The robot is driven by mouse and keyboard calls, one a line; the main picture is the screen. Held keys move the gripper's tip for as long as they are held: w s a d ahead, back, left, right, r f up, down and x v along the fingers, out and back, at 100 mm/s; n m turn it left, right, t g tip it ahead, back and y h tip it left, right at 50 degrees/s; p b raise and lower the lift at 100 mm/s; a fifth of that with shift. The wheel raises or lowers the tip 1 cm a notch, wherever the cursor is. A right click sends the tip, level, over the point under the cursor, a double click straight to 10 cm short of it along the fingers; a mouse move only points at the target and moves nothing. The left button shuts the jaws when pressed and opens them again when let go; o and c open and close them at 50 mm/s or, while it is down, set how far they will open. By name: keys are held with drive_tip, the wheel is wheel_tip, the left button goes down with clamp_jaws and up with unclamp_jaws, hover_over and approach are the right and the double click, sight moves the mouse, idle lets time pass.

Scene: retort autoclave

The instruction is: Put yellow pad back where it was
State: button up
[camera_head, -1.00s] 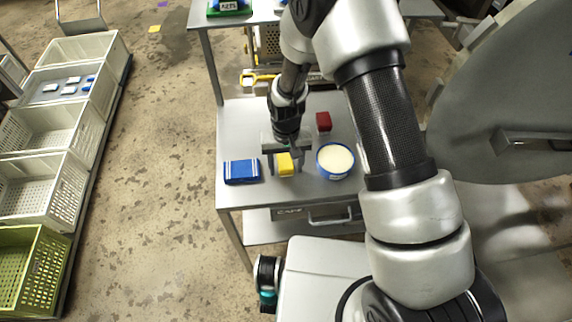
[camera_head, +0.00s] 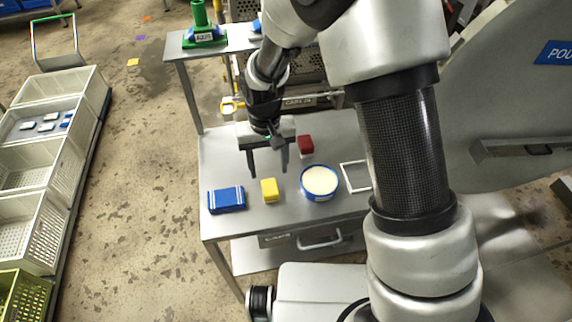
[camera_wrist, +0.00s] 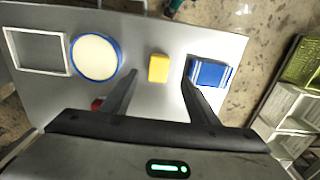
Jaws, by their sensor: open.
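The yellow pad (camera_head: 269,190) stands on the grey metal table (camera_head: 222,165), between a blue pack and a round tub. My gripper (camera_head: 268,174) is open and empty, raised above the table and a little behind the pad. In the wrist view the yellow pad (camera_wrist: 158,68) shows beyond and between the two spread fingers (camera_wrist: 160,76), apart from both.
The blue striped pack (camera_head: 226,199) lies left of the pad. The blue tub with cream contents (camera_head: 319,182) stands to its right, beside an empty white frame (camera_head: 355,175). A red block (camera_head: 305,145) sits behind. Crates (camera_head: 50,150) line the left floor.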

drive_tip(key=s+d+r+m+t, duration=0.15)
drive_tip(key=s+d+r, duration=0.25)
drive_tip(key=d+r, duration=0.6)
drive_tip(key=s+d+r+m+t, duration=0.1)
drive_tip(key=s+d+r+t, duration=0.4)
drive_tip(key=r, duration=0.9)
drive_tip(key=s+d+r, duration=0.3)
drive_tip(key=s+d, duration=0.3)
drive_tip(key=shift+s+r+g, duration=0.2)
drive_tip(key=shift+s+g, duration=0.15)
drive_tip(key=shift+g, duration=0.1)
drive_tip(key=shift+m, duration=0.25)
